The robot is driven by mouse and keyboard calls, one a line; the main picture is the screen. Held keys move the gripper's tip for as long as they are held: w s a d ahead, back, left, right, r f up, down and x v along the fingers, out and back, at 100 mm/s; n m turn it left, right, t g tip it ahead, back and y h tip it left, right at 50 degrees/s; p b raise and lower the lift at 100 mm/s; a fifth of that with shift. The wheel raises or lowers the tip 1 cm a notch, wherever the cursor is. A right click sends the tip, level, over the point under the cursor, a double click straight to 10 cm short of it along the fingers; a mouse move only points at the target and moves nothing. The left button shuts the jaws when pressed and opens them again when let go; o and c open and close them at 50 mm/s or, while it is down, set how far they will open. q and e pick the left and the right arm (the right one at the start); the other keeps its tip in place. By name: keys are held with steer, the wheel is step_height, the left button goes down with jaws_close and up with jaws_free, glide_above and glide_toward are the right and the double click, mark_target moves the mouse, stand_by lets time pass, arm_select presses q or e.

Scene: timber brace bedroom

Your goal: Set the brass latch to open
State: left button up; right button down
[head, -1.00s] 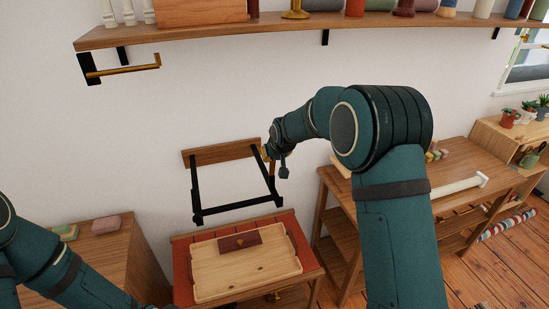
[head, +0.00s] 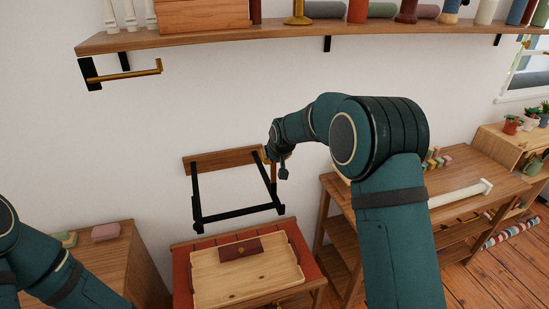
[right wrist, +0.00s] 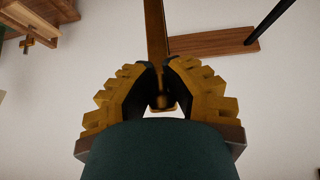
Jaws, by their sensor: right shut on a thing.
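The brass latch (right wrist: 156,38) shows in the right wrist view as a narrow brass bar running down from the top between my right fingers. In the head view, a little brass (head: 265,153) shows at the right end of a wooden wall rail (head: 222,158), mostly hidden by my wrist. My right gripper (right wrist: 160,84) is shut on the latch, its dark pads on either side of the bar. The latch's pivot and exact setting cannot be made out. My left arm is at the lower left of the head view; its gripper is out of view.
A black folding bracket (head: 235,212) hangs under the rail, above a wooden tray (head: 205,290) on a red-topped table. A long shelf (head: 220,37) with vases runs above. A wooden bench (head: 468,190) stands at right. The wall between is bare.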

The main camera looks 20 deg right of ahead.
steer(key=c, duration=1)
jaws_free()
steer(key=shift+w+r, duration=0.4)
steer(key=shift+w, duration=0.05)
steer(key=shift+o, duration=1.2)
steer(key=shift+w+f, duration=0.3)
steer(key=shift+f, duration=0.05)
steer(key=shift+s+r, duration=0.3)
steer(key=shift+s, duration=0.1)
arm_select(q)
steer(key=shift+w+f, duration=0.1)
steer(key=shift+w, duration=0.1)
arm_select(e)
steer(key=v, duration=1.1)
steer(key=shift+s, duration=0.15)
steer(key=shift+r, duration=0.1)
